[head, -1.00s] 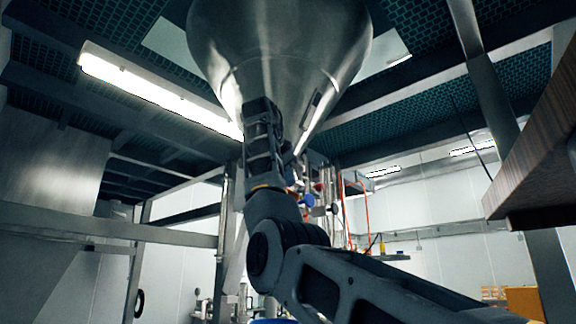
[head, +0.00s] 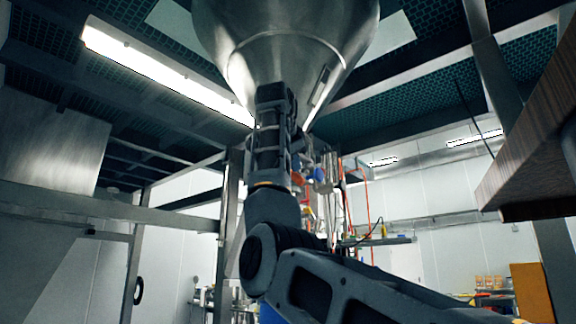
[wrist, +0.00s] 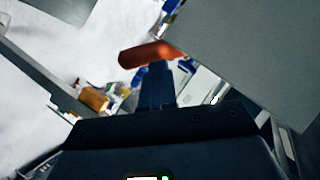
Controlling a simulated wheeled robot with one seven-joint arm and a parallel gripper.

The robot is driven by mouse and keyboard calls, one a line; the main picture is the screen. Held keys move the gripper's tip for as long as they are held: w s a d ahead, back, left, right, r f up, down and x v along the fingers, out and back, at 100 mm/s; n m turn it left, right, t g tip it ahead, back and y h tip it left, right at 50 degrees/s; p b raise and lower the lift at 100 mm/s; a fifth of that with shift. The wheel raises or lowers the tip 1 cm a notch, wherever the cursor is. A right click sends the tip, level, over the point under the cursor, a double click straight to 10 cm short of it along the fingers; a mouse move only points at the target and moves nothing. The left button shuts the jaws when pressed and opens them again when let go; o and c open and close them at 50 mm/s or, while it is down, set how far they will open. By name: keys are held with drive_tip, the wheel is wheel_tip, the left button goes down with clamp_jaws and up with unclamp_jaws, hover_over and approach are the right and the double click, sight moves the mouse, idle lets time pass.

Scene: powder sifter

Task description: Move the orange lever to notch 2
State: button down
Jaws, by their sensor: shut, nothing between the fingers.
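In the wrist view the orange lever (wrist: 148,54) shows as a short rounded bar, lying nearly level and slightly tilted. My gripper (wrist: 156,80) is shut and empty, with its dark fingers pointing up the picture at the lever. The fingertips look close to the lever's underside or overlap it; I cannot tell whether they touch. The notches do not show clearly. In the head view my arm rises in front of the steel hopper (head: 290,45), and I cannot make out the lever there.
A large grey panel (wrist: 255,50) fills the upper right of the wrist view. In the head view a wooden-edged top (head: 535,140) juts in from the right, and a steel rail (head: 100,205) crosses at left. Shelves with small equipment stand behind my arm.

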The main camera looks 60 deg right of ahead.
drive_tip(key=w+d+f+m+t+h, duration=0.1)
drive_tip(key=w+f, duration=0.3)
drive_tip(key=f, duration=0.1)
drive_tip(key=shift+w+d+f+m, duration=0.2)
drive_tip(key=shift+w+m, duration=0.1)
drive_tip(key=shift+w, duration=0.1)
drive_tip(key=shift+r, duration=0.1)
